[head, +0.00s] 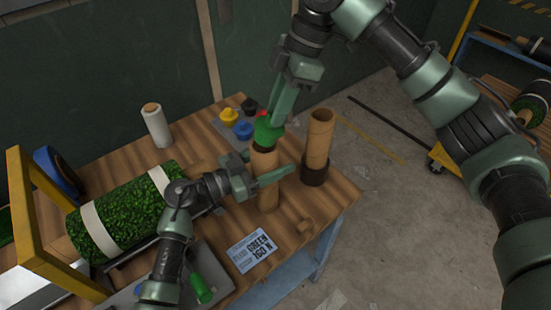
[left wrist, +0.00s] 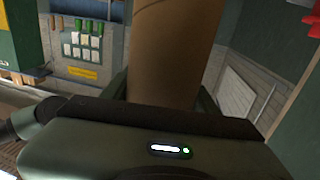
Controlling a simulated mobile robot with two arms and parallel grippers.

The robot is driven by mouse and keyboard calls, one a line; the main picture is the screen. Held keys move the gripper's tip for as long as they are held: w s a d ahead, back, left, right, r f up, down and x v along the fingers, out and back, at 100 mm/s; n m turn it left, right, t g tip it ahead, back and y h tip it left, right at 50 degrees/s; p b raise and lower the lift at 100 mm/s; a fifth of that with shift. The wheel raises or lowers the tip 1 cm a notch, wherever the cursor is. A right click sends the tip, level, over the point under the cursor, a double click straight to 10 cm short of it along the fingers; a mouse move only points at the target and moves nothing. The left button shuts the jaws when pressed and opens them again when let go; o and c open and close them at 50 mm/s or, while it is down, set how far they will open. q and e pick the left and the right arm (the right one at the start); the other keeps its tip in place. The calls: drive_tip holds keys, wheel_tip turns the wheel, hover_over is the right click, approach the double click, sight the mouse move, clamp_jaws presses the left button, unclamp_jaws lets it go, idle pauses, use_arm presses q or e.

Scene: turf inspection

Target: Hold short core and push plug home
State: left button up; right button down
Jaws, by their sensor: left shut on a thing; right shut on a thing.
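The short core (head: 265,161) is a tan cardboard tube standing upright near the table's right end. My left gripper (head: 272,178) is shut around its middle from the left. In the left wrist view the core (left wrist: 172,50) rises between the fingers. The green plug (head: 268,130) is at the core's top end, and my right gripper (head: 279,112) is shut on it from above. A dark band shows where plug and core meet; I cannot tell how deep the plug sits. A card (head: 252,250) reading "GREEN 160 N" lies on the table in front.
A taller core (head: 318,138) in a dark base (head: 314,171) stands close on the right. Yellow (head: 228,116), blue (head: 243,130) and black (head: 249,105) plugs sit behind. A turf roll (head: 150,200) and yellow frame (head: 22,220) fill the left.

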sight(264, 124)
drive_tip(key=shift+a, duration=0.15)
drive_tip(key=shift+s+a+m+t+h, duration=0.25)
drive_tip(key=shift+a+h, duration=0.4)
drive_tip(key=shift+h, duration=0.35)
drive_tip(key=shift+a+m+t+h, duration=0.15)
drive_tip(key=shift+a+m+h, duration=0.2)
drive_tip(key=shift+a+h, duration=0.5)
drive_tip(key=shift+d+f, duration=0.2)
drive_tip(key=shift+f, duration=1.5)
drive_tip(key=shift+f, duration=0.1)
drive_tip(key=shift+s+f, duration=0.1)
drive_tip(key=shift+f, duration=0.3)
drive_tip(key=shift+f, duration=0.15)
drive_tip(key=c, duration=1.2)
unclamp_jaws()
drive_tip(key=shift+o, duration=0.2)
